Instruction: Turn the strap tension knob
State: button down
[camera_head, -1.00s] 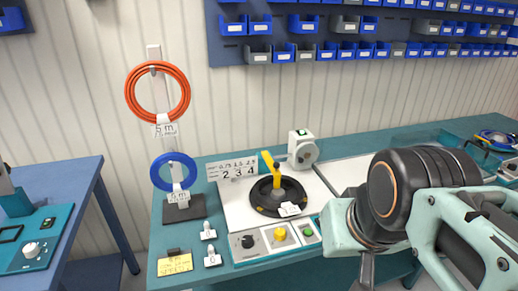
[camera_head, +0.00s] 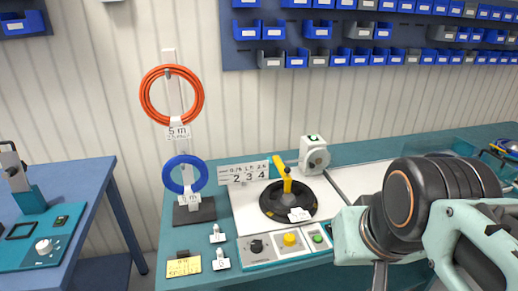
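A white knob (camera_head: 43,246) stands on a teal device (camera_head: 28,262) on the blue bench at the left. A black knob (camera_head: 257,246) sits on the control panel (camera_head: 273,252) of the middle bench, left of a yellow button (camera_head: 290,239) and a green button (camera_head: 318,238). I cannot read any label that tells which is the strap tension knob. My arm fills the lower right, in front of the middle bench. My gripper's fingertips are out of view, and nothing of mine is seen touching either knob.
A black reel plate with a yellow arm (camera_head: 287,181) sits behind the panel. A stand holds an orange coil (camera_head: 149,97) and a blue coil (camera_head: 166,178). A gap separates the blue bench (camera_head: 92,185) from the teal bench (camera_head: 178,226). Blue bins (camera_head: 318,29) hang on the wall.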

aim_at(257, 246)
jog(key=u, duration=0.5)
jog(key=i+j+z, duration=0.25)
jog(key=j+z, duration=0.25)
jog(key=i+j+z, duration=0.2)
jog(key=j, duration=0.25)
jog(key=j+z, duration=0.25)
jog(key=j, duration=0.1)
